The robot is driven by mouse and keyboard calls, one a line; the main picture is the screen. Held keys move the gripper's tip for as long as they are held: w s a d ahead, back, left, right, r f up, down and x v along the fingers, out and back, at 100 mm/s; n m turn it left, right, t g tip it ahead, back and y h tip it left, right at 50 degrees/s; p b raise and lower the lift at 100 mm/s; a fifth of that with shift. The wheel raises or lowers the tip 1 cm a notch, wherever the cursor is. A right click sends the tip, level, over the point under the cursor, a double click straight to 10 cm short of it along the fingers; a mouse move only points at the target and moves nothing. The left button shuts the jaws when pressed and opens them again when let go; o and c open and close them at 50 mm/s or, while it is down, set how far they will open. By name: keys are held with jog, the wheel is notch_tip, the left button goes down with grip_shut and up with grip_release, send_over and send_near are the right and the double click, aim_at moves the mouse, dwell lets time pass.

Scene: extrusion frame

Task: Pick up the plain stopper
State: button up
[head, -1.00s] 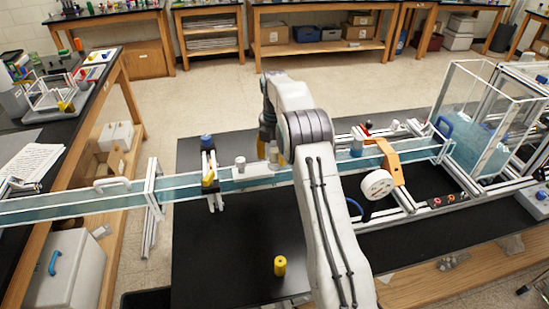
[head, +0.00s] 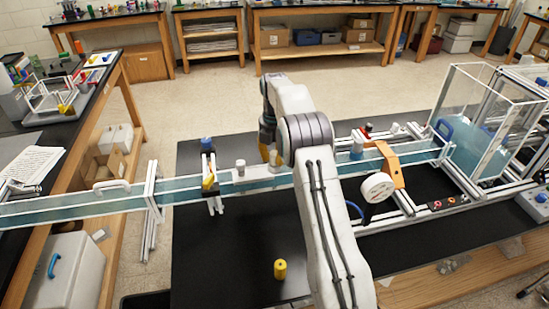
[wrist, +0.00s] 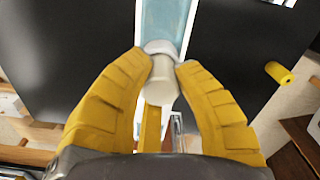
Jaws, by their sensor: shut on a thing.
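My gripper (wrist: 163,62) has two yellow ribbed fingers and is shut on a pale off-white stopper (wrist: 160,84), with a fingertip on each side of it. A whitish rounded edge shows at its far end, over the blue water channel (wrist: 166,20). In the head view my gripper (head: 268,148) is just above the channel, partly hidden by my arm. I cannot tell whether the stopper is clear of its seat. A second pale stopper (head: 240,167) stands upright on the channel to the left of my gripper.
A yellow cylinder (head: 280,269) stands on the black table (head: 235,245). A support with a blue knob (head: 207,143) crosses the channel on the left. An orange bracket (head: 392,165), a white disc (head: 377,187) and a clear tank (head: 490,115) lie to the right.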

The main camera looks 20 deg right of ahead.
aim_at(274, 152)
jog(key=shift+r, duration=0.65)
grip_shut()
notch_tip(274, 152, up, 2)
jog(key=shift+r, duration=0.1)
jog(key=s+d+r, duration=0.4)
jog(key=d+r, duration=0.3)
jog(key=d, duration=0.3)
jog(key=shift+s+d, duration=0.2)
jog(key=shift+d, duration=0.15)
